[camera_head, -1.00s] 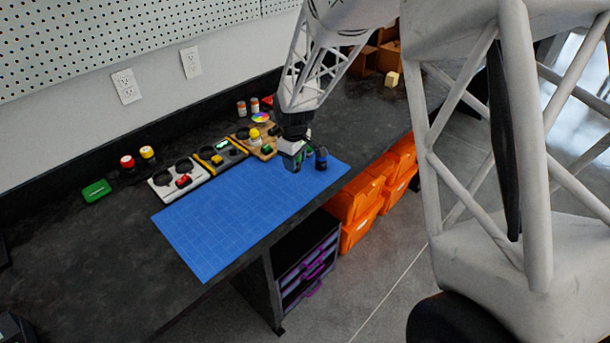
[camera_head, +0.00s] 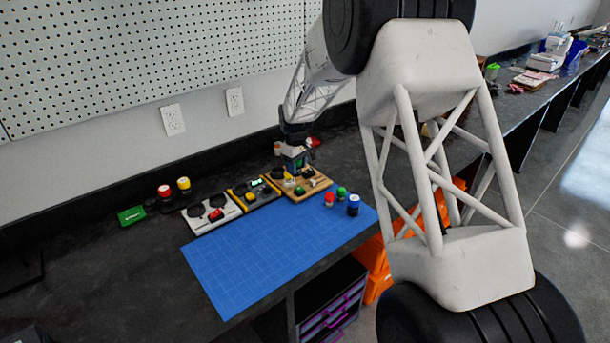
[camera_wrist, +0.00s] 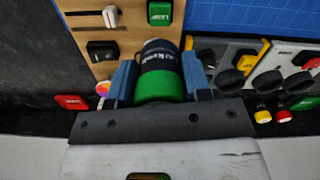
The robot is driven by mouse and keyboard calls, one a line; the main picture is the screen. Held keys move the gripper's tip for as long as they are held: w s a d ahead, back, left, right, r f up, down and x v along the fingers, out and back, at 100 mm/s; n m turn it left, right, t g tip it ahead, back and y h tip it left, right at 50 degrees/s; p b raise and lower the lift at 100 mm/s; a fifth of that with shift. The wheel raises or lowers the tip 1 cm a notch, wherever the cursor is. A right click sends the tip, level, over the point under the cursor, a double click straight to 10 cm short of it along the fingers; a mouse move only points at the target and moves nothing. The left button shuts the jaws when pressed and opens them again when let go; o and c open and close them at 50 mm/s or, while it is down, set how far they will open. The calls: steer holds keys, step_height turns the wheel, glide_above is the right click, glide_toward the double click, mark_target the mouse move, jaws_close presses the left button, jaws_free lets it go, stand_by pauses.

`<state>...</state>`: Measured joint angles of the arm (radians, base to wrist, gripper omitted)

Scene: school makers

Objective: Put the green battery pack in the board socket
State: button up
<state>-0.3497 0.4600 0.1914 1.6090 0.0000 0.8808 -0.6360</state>
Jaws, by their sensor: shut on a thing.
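My gripper (camera_head: 293,160) is low over the wooden board (camera_head: 322,184) at the back of the bench. In the wrist view its blue fingers (camera_wrist: 158,82) are shut on the green battery pack (camera_wrist: 160,88), a cylinder with a green body and a dark, white-lettered section. The wooden board (camera_wrist: 130,42) lies beyond the pack in that view, with a white slider, a black rocker switch and a green part. I cannot make out the socket, or whether the pack touches the board.
Red (camera_head: 329,200), green (camera_head: 341,193) and blue (camera_head: 353,204) cylinders stand at the blue mat's (camera_head: 260,260) right end. Left of the board are a yellow-black panel (camera_head: 262,196) and a white panel (camera_head: 195,222). A green box (camera_head: 131,215) lies farther left. Most of the mat is clear.

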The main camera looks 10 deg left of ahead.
steer(key=w+a, duration=0.8)
steer(key=w, duration=0.1)
steer(key=shift+a, duration=0.2)
steer(key=shift+w+f, duration=0.1)
steer(key=shift+f, duration=0.15)
steer(key=shift+f, duration=2.7)
steer(key=shift+f, duration=0.55)
stand_by(0.4)
steer(key=o, duration=0.7)
steer(key=shift+o, duration=0.2)
step_height(320, 180, up, 11)
stand_by(1.3)
stand_by(0.3)
